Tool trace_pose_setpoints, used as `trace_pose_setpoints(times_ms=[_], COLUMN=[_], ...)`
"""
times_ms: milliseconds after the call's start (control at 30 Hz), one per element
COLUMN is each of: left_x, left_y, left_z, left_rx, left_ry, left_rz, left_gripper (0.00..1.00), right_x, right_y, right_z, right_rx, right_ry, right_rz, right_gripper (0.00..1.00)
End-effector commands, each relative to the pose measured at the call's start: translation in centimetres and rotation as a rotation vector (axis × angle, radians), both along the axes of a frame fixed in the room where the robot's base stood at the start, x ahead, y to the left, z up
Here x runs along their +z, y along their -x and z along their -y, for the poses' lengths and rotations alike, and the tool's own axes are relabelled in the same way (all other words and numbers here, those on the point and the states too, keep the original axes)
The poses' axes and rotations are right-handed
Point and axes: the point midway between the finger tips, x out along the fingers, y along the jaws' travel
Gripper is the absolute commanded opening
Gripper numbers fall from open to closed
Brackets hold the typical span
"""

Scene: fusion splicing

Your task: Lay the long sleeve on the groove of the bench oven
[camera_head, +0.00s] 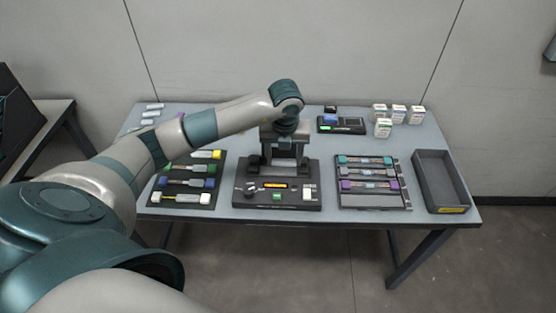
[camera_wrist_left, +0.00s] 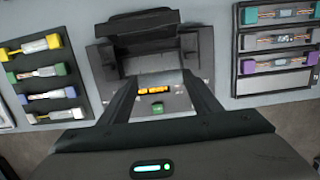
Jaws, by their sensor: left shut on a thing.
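The dark bench device (camera_head: 277,198), which I take for the bench oven, stands at the table's front middle; it has an orange display, a knob and a green button. It also shows in the left wrist view (camera_wrist_left: 200,97). My left gripper (camera_head: 283,160) is over its rear part, pointing down. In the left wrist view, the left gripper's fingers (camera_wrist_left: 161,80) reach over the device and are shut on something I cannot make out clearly. I cannot pick out the long sleeve with certainty, and the groove is largely hidden. My right gripper is out of view.
A left tray (camera_head: 217,172) holds parts with yellow, green, blue and white ends. A right tray (camera_head: 375,202) holds teal- and purple-ended parts. An empty dark bin (camera_head: 465,190) stands far right. A small screen unit (camera_head: 340,124) and white boxes (camera_head: 383,128) are behind.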

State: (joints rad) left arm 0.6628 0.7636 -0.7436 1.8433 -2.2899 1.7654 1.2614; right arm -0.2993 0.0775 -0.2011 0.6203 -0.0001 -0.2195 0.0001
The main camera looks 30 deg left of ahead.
Motion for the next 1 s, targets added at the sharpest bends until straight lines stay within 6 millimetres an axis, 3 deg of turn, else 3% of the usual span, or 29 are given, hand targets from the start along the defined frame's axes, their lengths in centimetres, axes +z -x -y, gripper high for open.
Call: trace_pose_setpoints(times_ms=[100,267,667,1000], left_x=[-0.8,-1.6,-1.9,-5.3], left_y=[-0.4,-0.7,-0.7,-0.7], left_z=[-1.6,-2.6,-2.6,-2.6], left_rx=[0.002,0.0,-0.001,-0.001], left_ry=[0.0,0.001,0.001,0.002], left_rz=[-0.002,-0.001,0.0,-0.001], left_gripper=[0.37,0.37,0.37,0.37], right_x=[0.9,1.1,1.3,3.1], right_y=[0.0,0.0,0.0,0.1], right_z=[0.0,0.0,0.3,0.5], right_rx=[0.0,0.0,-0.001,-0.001], right_ry=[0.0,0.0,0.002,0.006], right_rz=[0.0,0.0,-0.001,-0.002], right_gripper=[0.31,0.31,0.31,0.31])
